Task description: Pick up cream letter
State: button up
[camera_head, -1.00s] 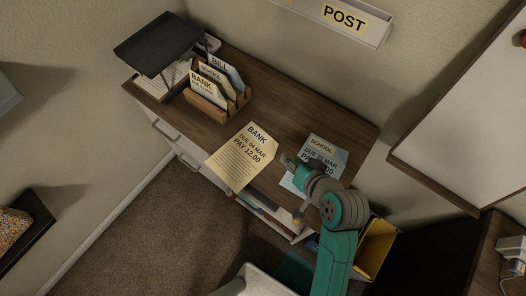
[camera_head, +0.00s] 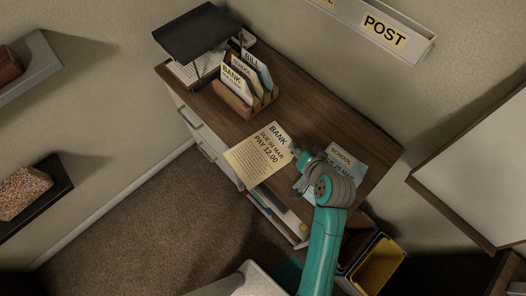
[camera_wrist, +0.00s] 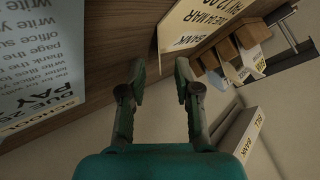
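The cream letter (camera_head: 258,157), headed BANK, lies on the wooden desk, its lower end reaching over the front edge. In the wrist view the cream letter (camera_wrist: 195,22) is cut off by the top edge, beyond and to the right of the fingers. My gripper (camera_head: 296,150) is by the letter's right edge in the head view; I cannot tell there whether it touches. In the wrist view my gripper (camera_wrist: 160,74) is open, with nothing between its fingers.
A blue SCHOOL letter (camera_head: 348,158) lies to the right, partly hidden by my arm. A wooden rack (camera_head: 236,103) holds several upright letters. A dark raised stand (camera_head: 197,32) is at the back left.

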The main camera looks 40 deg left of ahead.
jog(key=shift+w+a+f, duration=0.1)
jog(key=shift+a, duration=0.05)
grip_shut()
